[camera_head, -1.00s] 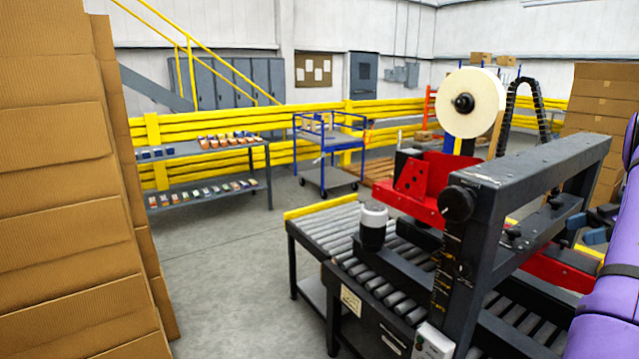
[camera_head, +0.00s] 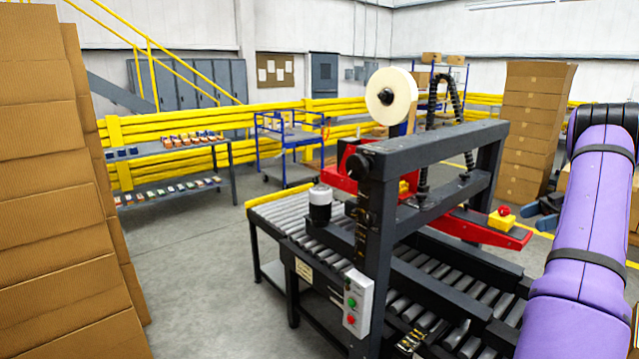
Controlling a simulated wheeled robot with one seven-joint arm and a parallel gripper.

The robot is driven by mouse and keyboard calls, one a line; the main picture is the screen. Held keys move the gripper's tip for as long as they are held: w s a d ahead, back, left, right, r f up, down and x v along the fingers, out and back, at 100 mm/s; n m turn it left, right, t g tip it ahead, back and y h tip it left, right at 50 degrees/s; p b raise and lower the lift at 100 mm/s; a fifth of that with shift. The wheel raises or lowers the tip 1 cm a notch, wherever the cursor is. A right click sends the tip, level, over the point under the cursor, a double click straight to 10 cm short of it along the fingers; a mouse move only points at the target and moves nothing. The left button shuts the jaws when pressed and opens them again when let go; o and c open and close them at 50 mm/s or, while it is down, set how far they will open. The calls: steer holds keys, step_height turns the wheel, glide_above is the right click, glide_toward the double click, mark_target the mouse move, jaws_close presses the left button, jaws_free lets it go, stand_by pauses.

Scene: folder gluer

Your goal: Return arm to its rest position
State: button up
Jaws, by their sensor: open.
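My purple arm (camera_head: 590,225) stands along the right side of the picture, with dark bands around it. It rises from the bottom edge to a dark joint at the upper right.
The dark-framed folder gluer (camera_head: 440,145) with its roller conveyor (camera_head: 290,215) stands left of my arm. A control box (camera_head: 357,302) is on its near post. Stacked cartons stand at left (camera_head: 55,180) and back right (camera_head: 533,125). Grey floor (camera_head: 195,265) is open between left cartons and machine.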

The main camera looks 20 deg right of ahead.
steer(key=w+a+r+t+h, duration=0.3)
steer(key=w+a+r, duration=0.2)
steer(key=w+r, duration=0.4)
steer(key=w+a+r+t+h, duration=0.4)
steer(key=w+a+r, duration=0.2)
steer(key=w+r, duration=0.35)
steer(key=w+a+r+m+t+h, duration=0.25)
steer(key=a+r+m+h, duration=0.45)
steer(key=a+r, duration=0.7)
steer(key=s+a+m+g+h, duration=0.3)
steer(key=s+a+m, duration=0.2)
steer(key=s+a, duration=0.65)
steer(key=s+a+f+g+y, duration=0.2)
steer(key=s+a+f+g, duration=0.1)
steer(key=s+a+f, duration=0.4)
steer(key=s+a+f+g+y, duration=0.3)
steer(key=s+a+f, duration=0.4)
steer(key=s+a, duration=0.5)
steer(key=s+g, duration=0.1)
steer(key=s, duration=0.3)
steer(key=shift+s, duration=0.3)
